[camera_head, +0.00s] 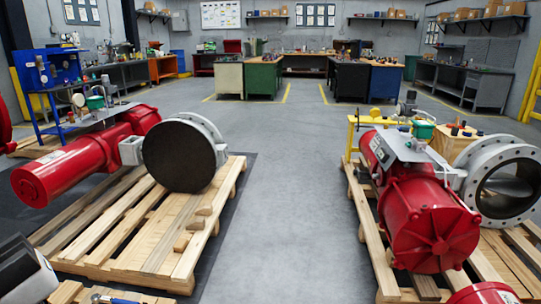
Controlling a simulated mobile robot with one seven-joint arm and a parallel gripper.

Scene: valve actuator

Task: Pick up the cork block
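I cannot pick out the cork block for certain. Several small tan blocks (195,222) lie on the right part of the left wooden pallet (128,259), to the right of and below the dark valve disc. They look like wood or cork, and at this size I cannot tell which. No gripper fingers show in this view. A black and white part at the lower left edge may belong to my arm, but I cannot be sure.
A red valve actuator (75,160) with a dark round disc (178,156) rests on the left pallet. Another red actuator (425,220) with a grey ring flange (500,185) rests on the right pallet (372,225). Clear grey floor (285,200) runs between them. Workbenches (264,78) stand behind.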

